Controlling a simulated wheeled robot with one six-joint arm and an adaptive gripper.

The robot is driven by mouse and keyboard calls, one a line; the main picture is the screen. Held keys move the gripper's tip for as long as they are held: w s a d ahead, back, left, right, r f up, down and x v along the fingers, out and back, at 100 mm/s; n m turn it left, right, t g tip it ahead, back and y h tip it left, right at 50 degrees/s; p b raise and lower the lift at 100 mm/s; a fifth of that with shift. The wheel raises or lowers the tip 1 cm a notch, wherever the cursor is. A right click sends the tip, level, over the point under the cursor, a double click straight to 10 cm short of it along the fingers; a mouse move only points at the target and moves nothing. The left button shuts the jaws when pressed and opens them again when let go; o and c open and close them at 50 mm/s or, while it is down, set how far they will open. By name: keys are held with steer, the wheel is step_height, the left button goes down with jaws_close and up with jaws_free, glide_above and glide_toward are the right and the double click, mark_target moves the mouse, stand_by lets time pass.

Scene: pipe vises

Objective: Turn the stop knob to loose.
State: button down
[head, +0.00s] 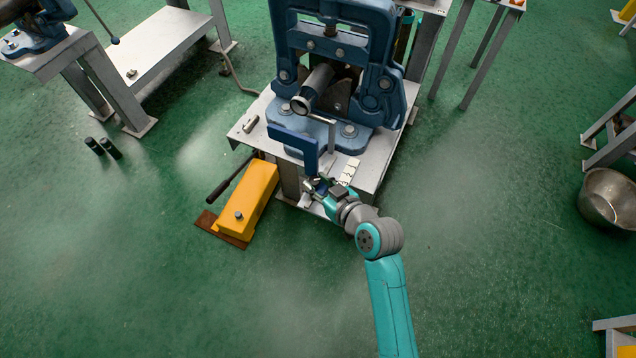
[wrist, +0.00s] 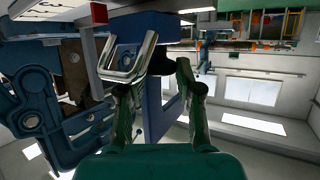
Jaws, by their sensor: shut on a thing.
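My gripper (head: 318,185) is at the front edge of the vise stand, just below the blue L-shaped stop bracket (head: 306,150). In the wrist view, my gripper's metal fingers (wrist: 160,70) are closed around a dark knob (wrist: 171,82) in front of the blue bracket (wrist: 155,118). The knob is mostly hidden by the fingers, and its turn position cannot be read. In the head view my gripper hides the knob. The blue pipe vise (head: 340,45) stands behind, with a grey pipe (head: 316,86) in it.
The vise stands on a metal stand (head: 372,168) with small white plates (head: 350,170) near its edge. A yellow pedal unit (head: 252,200) with a black lever lies on the floor to the left. A metal bowl (head: 606,198) is far right. The green floor around my arm is clear.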

stand_by(0.4)
steer(key=c, duration=1.1)
jaws_free()
steer(key=v, duration=1.2)
